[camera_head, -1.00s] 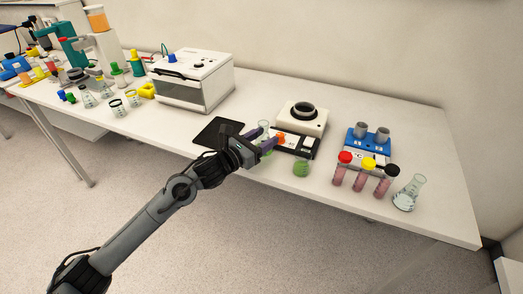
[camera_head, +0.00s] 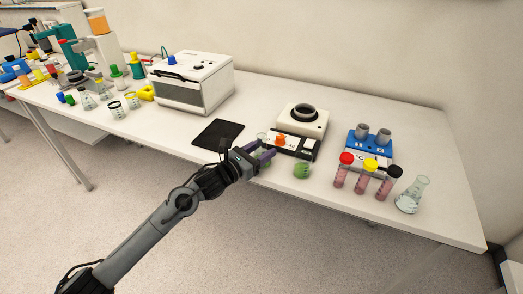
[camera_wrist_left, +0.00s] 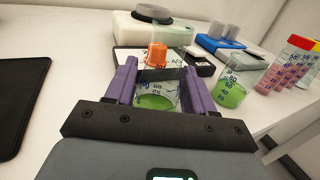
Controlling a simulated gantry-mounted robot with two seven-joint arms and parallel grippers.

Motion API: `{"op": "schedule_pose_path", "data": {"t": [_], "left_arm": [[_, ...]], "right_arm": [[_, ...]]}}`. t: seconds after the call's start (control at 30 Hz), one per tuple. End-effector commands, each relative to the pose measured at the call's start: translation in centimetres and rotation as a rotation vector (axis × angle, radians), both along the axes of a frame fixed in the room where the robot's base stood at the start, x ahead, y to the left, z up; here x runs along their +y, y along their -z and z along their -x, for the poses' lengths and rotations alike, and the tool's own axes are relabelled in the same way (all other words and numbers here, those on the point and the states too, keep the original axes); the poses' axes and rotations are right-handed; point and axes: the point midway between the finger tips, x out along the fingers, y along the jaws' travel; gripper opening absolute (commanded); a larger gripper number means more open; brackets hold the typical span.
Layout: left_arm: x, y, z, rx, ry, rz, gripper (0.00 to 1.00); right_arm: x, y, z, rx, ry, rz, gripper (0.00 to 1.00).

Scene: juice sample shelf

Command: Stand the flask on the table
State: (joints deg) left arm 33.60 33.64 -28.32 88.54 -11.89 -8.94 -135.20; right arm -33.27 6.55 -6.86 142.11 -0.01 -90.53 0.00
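The flask (camera_wrist_left: 156,97) is clear, with dark graduation marks and green liquid low in it. In the wrist view it sits between the two purple fingers of my left gripper (camera_wrist_left: 157,90), which is shut on it. In the head view its clear upper part (camera_head: 262,138) shows just behind the fingers of my left gripper (camera_head: 262,155), near the table's front edge. The flask looks about upright. The fingers hide its lower part in the head view, so I cannot tell whether its base touches the white table (camera_head: 345,215). My right gripper is not in view.
A green-filled beaker (camera_head: 302,170) stands close right of the gripper. An orange stopper (camera_head: 280,140) and a white device (camera_head: 303,118) are behind. A black pad (camera_head: 218,134) lies left. Red, yellow and black-capped tubes (camera_head: 363,178) and a clear flask (camera_head: 411,195) stand farther right.

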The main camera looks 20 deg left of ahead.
Motion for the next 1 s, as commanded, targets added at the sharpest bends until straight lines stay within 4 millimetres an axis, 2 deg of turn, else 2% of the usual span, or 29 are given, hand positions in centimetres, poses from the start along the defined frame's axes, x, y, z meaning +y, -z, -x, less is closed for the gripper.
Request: {"op": "schedule_pose_path", "data": {"t": [0.03, 0.17, 0.57, 0.77, 1.0], "left_arm": [[0.0, 0.0, 0.0, 0.000, 0.000, 0.000, 0.60], [0.0, 0.0, 0.0, 0.000, 0.000, 0.000, 0.79], [0.0, -0.6, 0.0, 0.000, 0.001, 0.000, 0.79], [1.2, -0.3, 2.4, 0.001, 0.000, -0.004, 0.79], [3.2, -0.2, 6.5, 0.004, 0.000, -0.004, 0.79]], "right_arm": [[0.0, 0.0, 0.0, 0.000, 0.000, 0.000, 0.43], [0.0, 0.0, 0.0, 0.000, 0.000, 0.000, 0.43], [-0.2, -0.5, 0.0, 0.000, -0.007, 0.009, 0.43], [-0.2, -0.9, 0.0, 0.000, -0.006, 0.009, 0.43], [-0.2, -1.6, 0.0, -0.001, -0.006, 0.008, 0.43]]}}
